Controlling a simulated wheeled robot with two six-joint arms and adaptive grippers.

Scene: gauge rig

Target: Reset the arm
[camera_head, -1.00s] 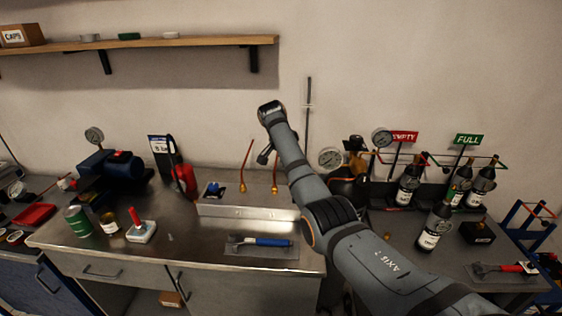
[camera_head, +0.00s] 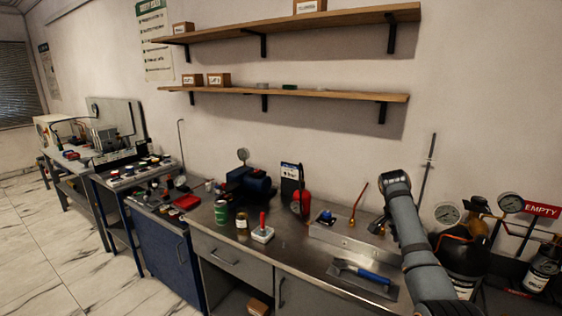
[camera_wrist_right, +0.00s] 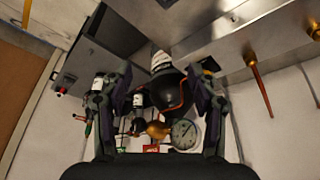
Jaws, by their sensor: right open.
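My right arm (camera_head: 420,250) rises from the lower right in the head view, its dark wrist joint (camera_head: 397,182) in front of the wall. The right gripper (camera_wrist_right: 160,78) shows in the wrist view with its two dark fingers spread apart and nothing between them touching. Behind the fingers, in the background, are a black round vessel (camera_wrist_right: 165,92) and a pressure gauge (camera_wrist_right: 183,134). In the head view the right fingers cannot be made out clearly. My left gripper is in neither view.
The steel bench holds a blue-handled tool (camera_head: 362,273), a red-handled block (camera_head: 262,233), a green can (camera_head: 220,212) and a blue pump (camera_head: 247,183). Gauges, a black vessel (camera_head: 460,258) and a red EMPTY sign (camera_head: 542,209) crowd the right. Shelves (camera_head: 290,93) hang above.

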